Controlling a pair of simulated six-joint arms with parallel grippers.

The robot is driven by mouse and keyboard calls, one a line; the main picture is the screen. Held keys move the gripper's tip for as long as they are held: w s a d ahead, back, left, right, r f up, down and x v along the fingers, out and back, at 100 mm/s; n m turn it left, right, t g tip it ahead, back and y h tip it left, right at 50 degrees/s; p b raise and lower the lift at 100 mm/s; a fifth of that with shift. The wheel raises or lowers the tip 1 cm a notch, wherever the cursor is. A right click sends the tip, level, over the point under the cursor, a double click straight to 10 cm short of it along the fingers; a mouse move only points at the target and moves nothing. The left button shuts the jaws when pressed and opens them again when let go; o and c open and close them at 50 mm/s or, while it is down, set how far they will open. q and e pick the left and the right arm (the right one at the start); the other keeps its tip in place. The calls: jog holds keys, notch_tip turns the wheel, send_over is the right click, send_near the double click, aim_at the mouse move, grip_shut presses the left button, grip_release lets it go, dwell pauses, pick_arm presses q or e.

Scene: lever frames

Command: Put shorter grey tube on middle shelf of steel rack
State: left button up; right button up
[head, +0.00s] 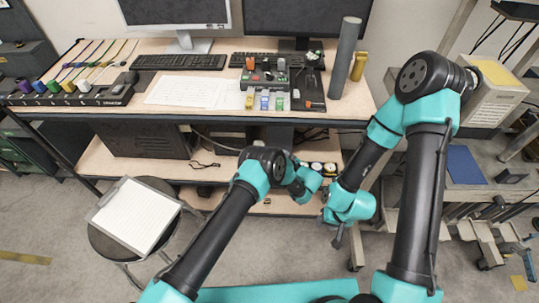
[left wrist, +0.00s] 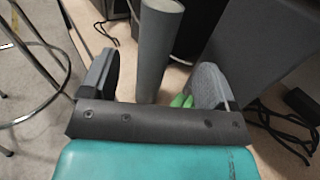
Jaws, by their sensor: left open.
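A grey tube (left wrist: 157,45) shows in the left wrist view between the two fingers of my left gripper (left wrist: 154,78). The fingers are open, with gaps on both sides of the tube. In the head view my left wrist reaches to the desk's lower level, and its fingers and this tube are hidden there. A tall grey tube (head: 344,57) stands upright on the desk top at the right. My right gripper (head: 338,236) hangs in front of the desk, away from the tubes; its fingers are too small to read. I cannot make out for certain which structure is the steel rack.
A shorter gold tube (head: 359,66) stands beside the tall grey one. A round stool (head: 104,246) with a paper pad stands front left. A metal-framed unit (head: 487,172) with a blue panel is at right. Black cables (left wrist: 285,130) lie right in the wrist view.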

pick_arm(q)
jog(key=shift+s+d, duration=0.4)
jog(key=shift+d, duration=0.05)
dwell(0.4)
jog(key=s+a+f+n+g+h, duration=0.2)
jog(key=s+a+f+n+g, duration=0.15)
jog(key=a+g, duration=0.35)
jog(key=s+a+f+n+g+h, duration=0.2)
jog(key=s+a+f+g, duration=0.25)
jog(key=a, duration=0.55)
jog(key=s+a+r+n+g+h, duration=0.2)
jog(key=s+a+n+g+h, duration=0.1)
jog(key=s+n+h, duration=0.4)
jog(key=s+a+r+n+g+h, duration=0.2)
jog(key=s+a+n+h, duration=0.2)
jog(key=s, duration=0.6)
jog(key=s+a+r+n+t+h, duration=0.2)
jog(key=s+a+r+n+t, duration=0.3)
jog(key=n, duration=0.6)
notch_tip(320, 180, up, 4)
jog(key=shift+s+a+f+n, duration=0.2)
jog(key=shift+s+a+n, duration=0.15)
jog(key=shift+s+a, duration=0.65)
